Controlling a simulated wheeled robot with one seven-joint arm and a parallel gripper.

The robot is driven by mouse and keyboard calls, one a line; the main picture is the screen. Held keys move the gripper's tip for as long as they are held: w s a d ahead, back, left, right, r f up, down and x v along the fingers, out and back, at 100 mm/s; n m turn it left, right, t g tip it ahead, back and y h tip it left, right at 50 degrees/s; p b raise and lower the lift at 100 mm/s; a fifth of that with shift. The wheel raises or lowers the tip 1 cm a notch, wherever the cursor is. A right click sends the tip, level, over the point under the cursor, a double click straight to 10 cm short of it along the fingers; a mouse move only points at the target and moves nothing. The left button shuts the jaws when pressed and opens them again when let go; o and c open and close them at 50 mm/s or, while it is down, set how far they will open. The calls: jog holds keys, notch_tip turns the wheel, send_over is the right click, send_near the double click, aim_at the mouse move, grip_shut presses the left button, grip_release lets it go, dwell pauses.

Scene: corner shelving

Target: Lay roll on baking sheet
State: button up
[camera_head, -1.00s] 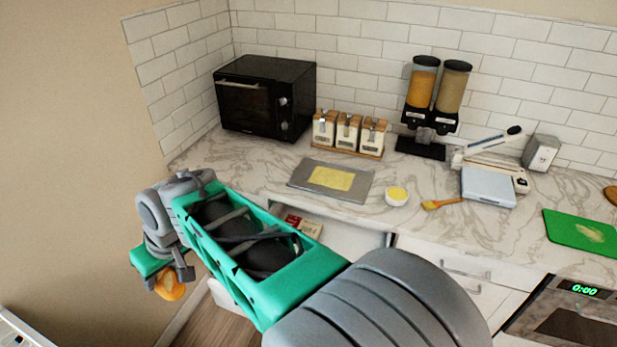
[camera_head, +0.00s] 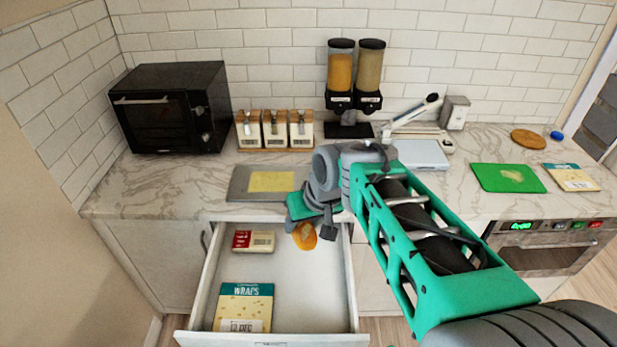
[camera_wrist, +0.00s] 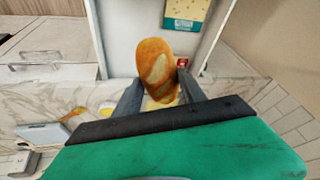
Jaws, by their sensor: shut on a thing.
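The roll (camera_head: 304,236), orange-brown, hangs from my gripper (camera_head: 316,228) above the open drawer, just in front of the counter edge. In the wrist view, the roll (camera_wrist: 155,65) sits between the fingers of my gripper (camera_wrist: 157,82), which is shut on it; its pale scored top shows. The grey baking sheet (camera_head: 240,184) lies flat on the counter with a yellow sheet (camera_head: 271,182) on it. My gripper is in front of its right end and covers part of that side. In the wrist view only a little of the yellow shows beneath the roll.
The open drawer (camera_head: 305,290) holds a wraps packet (camera_head: 245,305) and a small red-and-cream box (camera_head: 254,241). Behind the baking sheet stand three canisters (camera_head: 275,130), a black oven (camera_head: 172,105) and dispensers (camera_head: 354,85). A scale (camera_head: 420,154) is to the right.

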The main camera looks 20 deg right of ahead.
jog(key=w+d+f+b, duration=0.2)
jog(key=w+f+b, duration=0.1)
jog(key=w+b, duration=0.65)
jog(key=h+b, duration=0.1)
jog(key=b, duration=0.1)
send_near(271, 185)
jog(key=shift+w+a+f+p, duration=0.1)
jog(key=shift+w+f+p, duration=0.05)
jog(key=shift+w+p, duration=0.25)
jog(key=shift+w+a+f+p, duration=0.15)
jog(key=shift+w+p, duration=0.2)
jog(key=shift+w, duration=0.05)
jog(key=shift+w+f, duration=0.25)
jog(key=shift+f, duration=0.2)
jog(key=shift+w+a+f+p, duration=0.1)
jog(key=shift+f+p, duration=0.3)
jog(key=shift+f, duration=1.5)
jog(key=o, duration=1.3)
jog(key=shift+o, duration=0.2)
